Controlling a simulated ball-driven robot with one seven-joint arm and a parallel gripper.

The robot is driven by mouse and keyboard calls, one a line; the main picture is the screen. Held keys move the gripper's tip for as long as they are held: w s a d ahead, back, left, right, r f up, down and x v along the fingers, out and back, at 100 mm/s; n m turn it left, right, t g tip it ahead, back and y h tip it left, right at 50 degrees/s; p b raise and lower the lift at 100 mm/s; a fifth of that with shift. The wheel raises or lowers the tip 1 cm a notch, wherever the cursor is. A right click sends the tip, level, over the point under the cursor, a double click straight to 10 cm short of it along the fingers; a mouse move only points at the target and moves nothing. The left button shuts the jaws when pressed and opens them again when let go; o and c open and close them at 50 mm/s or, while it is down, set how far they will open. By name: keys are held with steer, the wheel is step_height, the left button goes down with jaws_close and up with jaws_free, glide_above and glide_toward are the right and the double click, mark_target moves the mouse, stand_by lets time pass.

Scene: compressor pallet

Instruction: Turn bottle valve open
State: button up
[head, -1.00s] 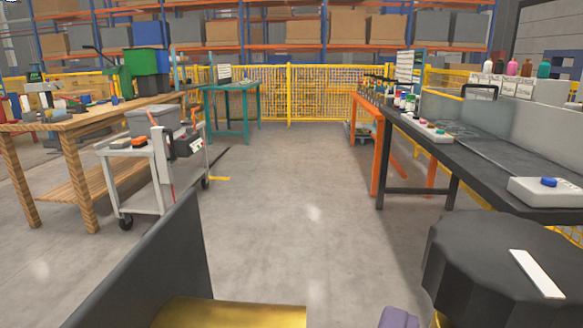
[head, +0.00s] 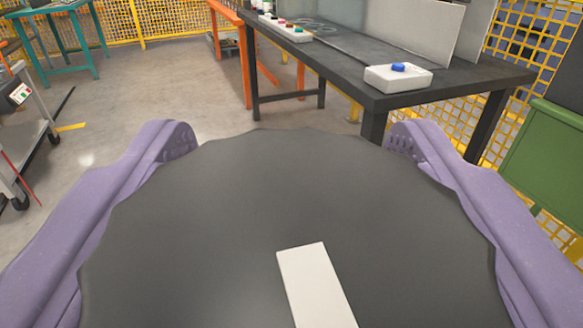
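The bottle valve's black round handwheel (head: 200,240) with a scalloped edge fills the lower middle of the head view. A white stripe (head: 315,285) on its top runs from bottom right up to slightly left. My gripper (head: 292,142) has its two purple fingers spread wide, one on the left and one on the right of the handwheel. The rim covers part of the inner sides of both fingers, so whether they touch it cannot be seen. The bottle below the handwheel is hidden.
A black workbench (head: 350,75) stands ahead at upper right, with a white box with a blue button (head: 398,77) near its front end. A green panel (head: 548,165) is at right. A grey cart (head: 35,135) is at far left. Grey floor (head: 170,85) is clear between.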

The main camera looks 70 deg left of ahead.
steer(key=c, duration=0.4)
steer(key=shift+c, duration=0.2)
steer(key=shift+r+n+g+p, duration=0.1)
steer(key=shift+n+g+p, duration=0.2)
steer(key=shift+g+p, duration=0.15)
steer(key=shift+s+n+g+y+p, duration=0.1)
steer(key=shift+n+g+y+p, duration=0.35)
steer(key=shift+g+p, duration=0.25)
steer(key=shift+s+a+n+g+p, duration=0.1)
steer(key=shift+n+g+p, duration=0.6)
steer(key=shift+g, duration=0.45)
steer(key=n+g, duration=0.2)
steer(key=g, duration=0.1)
steer(key=shift+s+y+p, duration=0.2)
steer(key=shift+y+p, duration=0.05)
steer(key=shift+p, duration=0.05)
steer(key=shift+s+n+g, duration=0.15)
steer(key=shift+n+g, duration=1.1)
steer(key=shift+g, duration=0.65)
